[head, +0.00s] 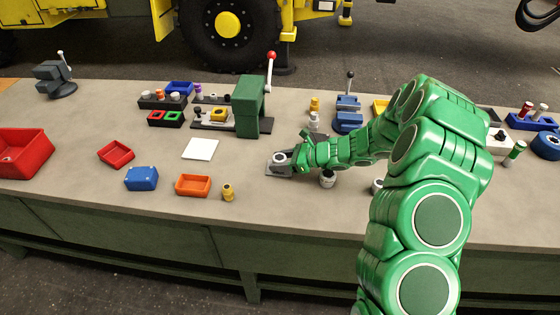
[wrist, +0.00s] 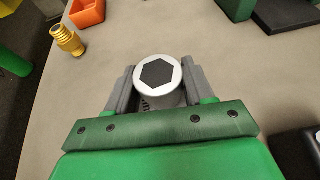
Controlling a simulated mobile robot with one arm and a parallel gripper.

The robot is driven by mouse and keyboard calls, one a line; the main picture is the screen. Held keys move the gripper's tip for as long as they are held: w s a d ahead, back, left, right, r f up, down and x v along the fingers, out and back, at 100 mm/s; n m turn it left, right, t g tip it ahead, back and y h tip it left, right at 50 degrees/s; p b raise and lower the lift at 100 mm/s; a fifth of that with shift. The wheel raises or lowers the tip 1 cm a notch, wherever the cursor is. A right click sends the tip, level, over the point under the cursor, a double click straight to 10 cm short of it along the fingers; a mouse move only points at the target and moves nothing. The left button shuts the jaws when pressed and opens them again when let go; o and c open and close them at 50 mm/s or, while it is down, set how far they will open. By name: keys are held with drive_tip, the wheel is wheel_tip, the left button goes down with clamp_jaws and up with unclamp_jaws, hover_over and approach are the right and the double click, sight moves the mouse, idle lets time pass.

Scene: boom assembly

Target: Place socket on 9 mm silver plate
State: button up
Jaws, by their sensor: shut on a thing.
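My gripper (head: 281,160) is over the middle of the bench in the head view, its fingers pointing left. In the wrist view my gripper (wrist: 157,90) has its grey fingers shut on the socket (wrist: 157,82), one on each side. The socket is a silver-white cylinder with a dark hexagonal opening facing the camera. It also shows small between the fingers in the head view (head: 280,157). Its lower end is hidden, and I cannot tell how high it is above the bench.
A white square (head: 200,149) lies to the left. An orange bin (head: 193,185), a blue box (head: 141,178) and a brass fitting (head: 228,192) are nearer the front edge. A green press (head: 251,107) stands behind. Silver cylinders (head: 328,179) stand beside my arm.

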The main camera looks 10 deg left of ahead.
drive_tip(key=o, duration=1.2)
drive_tip(key=shift+f, duration=0.15)
drive_tip(key=shift+c, duration=0.2)
drive_tip(key=shift+d+r, duration=0.2)
drive_tip(key=shift+r, duration=0.05)
drive_tip(key=v, duration=1.1)
drive_tip(key=shift+s+d+r, duration=0.1)
drive_tip(key=shift+d, duration=0.15)
